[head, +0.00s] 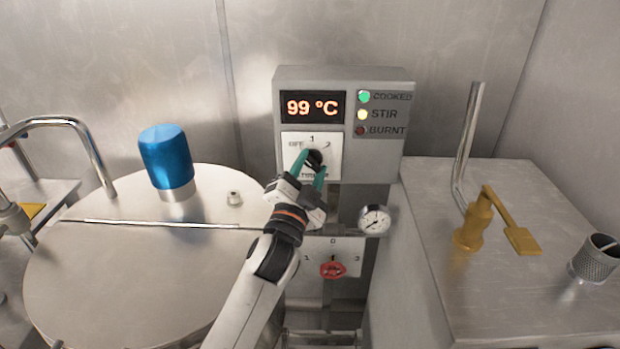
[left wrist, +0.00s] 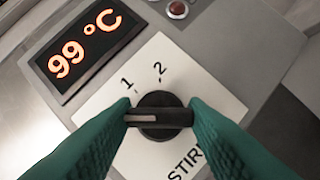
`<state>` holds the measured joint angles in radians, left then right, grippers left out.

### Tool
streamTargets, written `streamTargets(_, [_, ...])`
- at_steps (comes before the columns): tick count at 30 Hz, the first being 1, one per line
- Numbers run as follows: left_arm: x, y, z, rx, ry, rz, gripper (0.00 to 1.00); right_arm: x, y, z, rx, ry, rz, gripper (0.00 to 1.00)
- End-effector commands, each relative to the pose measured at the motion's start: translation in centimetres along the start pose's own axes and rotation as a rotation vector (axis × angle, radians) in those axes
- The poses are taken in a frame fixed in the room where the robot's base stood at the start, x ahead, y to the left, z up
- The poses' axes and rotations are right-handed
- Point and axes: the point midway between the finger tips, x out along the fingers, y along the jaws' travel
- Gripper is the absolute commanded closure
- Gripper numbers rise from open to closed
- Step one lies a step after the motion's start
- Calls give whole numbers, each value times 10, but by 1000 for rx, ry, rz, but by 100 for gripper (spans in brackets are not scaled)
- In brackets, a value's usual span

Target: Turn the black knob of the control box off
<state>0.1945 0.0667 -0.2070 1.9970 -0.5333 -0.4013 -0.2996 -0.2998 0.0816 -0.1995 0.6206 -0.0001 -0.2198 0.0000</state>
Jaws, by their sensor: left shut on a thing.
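The control box (head: 408,130) stands at the back centre, with a lit 99 °C display. Its black knob (left wrist: 160,117) sits on a white plate marked OFF, 1 and 2. My left gripper (head: 309,162) is shut on this knob, with one green finger at each end of its bar. In the left wrist view the light line on the bar points left, to the side of mark 1 away from 2. The OFF mark is hidden there, but shows in the head view. My right gripper is not in view.
The COOKED lamp (head: 364,97) is green, the STIR lamp (head: 362,115) yellow, the BURNT lamp (head: 361,131) dark red. A lidded vessel (head: 120,270) is left; a yellow lever (head: 495,225) is right.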

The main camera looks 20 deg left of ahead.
Motion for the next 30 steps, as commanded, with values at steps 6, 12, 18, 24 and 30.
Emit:
streamTargets(6, [-1,-3,-2,-35,5,9,83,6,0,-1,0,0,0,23])
streamTargets(12, [-1,-3,-2,-41,5,11,83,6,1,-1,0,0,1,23])
streamTargets(18, [-1,-3,-2,-41,6,10,83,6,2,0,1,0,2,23])
streamTargets(24, [0,-2,-1,-40,4,12,38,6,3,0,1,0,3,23])
streamTargets(30, [-1,-1,-1,-39,2,13,38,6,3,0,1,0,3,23])
